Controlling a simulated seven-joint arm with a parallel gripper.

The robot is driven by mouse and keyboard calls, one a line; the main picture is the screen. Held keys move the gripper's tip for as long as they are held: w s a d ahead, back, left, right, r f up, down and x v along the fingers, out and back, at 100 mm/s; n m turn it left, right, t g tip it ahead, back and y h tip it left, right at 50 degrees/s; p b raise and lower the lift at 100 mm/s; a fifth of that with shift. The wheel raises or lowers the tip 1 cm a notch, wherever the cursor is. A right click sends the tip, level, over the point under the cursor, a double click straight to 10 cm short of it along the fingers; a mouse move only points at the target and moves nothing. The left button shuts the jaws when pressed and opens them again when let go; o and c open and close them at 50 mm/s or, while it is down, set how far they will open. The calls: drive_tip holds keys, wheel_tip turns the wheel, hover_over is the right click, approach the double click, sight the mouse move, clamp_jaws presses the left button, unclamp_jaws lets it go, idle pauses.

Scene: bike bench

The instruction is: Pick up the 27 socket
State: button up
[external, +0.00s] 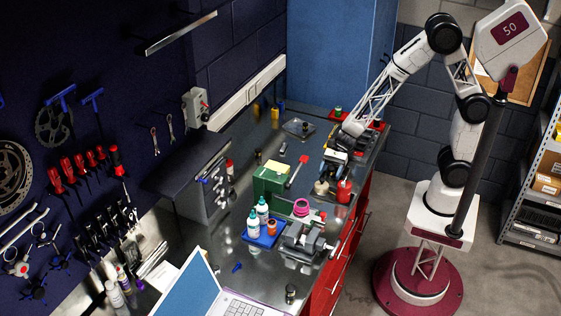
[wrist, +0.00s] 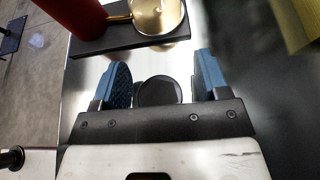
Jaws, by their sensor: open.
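My gripper (wrist: 160,85) is open, with one blue ridged finger on each side in the wrist view. A dark round piece (wrist: 158,92), apparently a socket seen from above, shows between the fingers. Its lower part is hidden by the gripper's dark crossbar, and I cannot tell whether the fingers touch it. No number can be read on it. In the external view my gripper (external: 336,161) is low over the right side of the bench, and the piece between its fingers cannot be made out.
A dark tray (wrist: 92,43) with a red bottle (wrist: 75,15) and a shiny round container (wrist: 158,14) lies just past the fingers. A green box (external: 269,180), a vise (external: 303,242) and a laptop (external: 190,290) stand on the bench (external: 225,255). The bench's edge is close.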

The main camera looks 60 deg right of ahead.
sight(330, 170)
idle(0.3)
drive_tip(key=c, duration=1.1)
drive_tip(key=shift+r, duration=0.15)
drive_tip(key=shift+r, duration=0.75)
wheel_tip(330, 170, up, 2)
drive_tip(key=shift+r, duration=0.1)
drive_tip(key=s+d, duration=0.2)
drive_tip(key=s, duration=0.2)
drive_tip(key=s+d, duration=0.3)
drive_tip(key=s, duration=0.2)
drive_tip(key=s+d+r, duration=0.1)
drive_tip(key=s+d, duration=0.2)
drive_tip(key=s, duration=0.1)
drive_tip(key=shift+s+d, duration=0.2)
drive_tip(key=shift+s, duration=0.15)
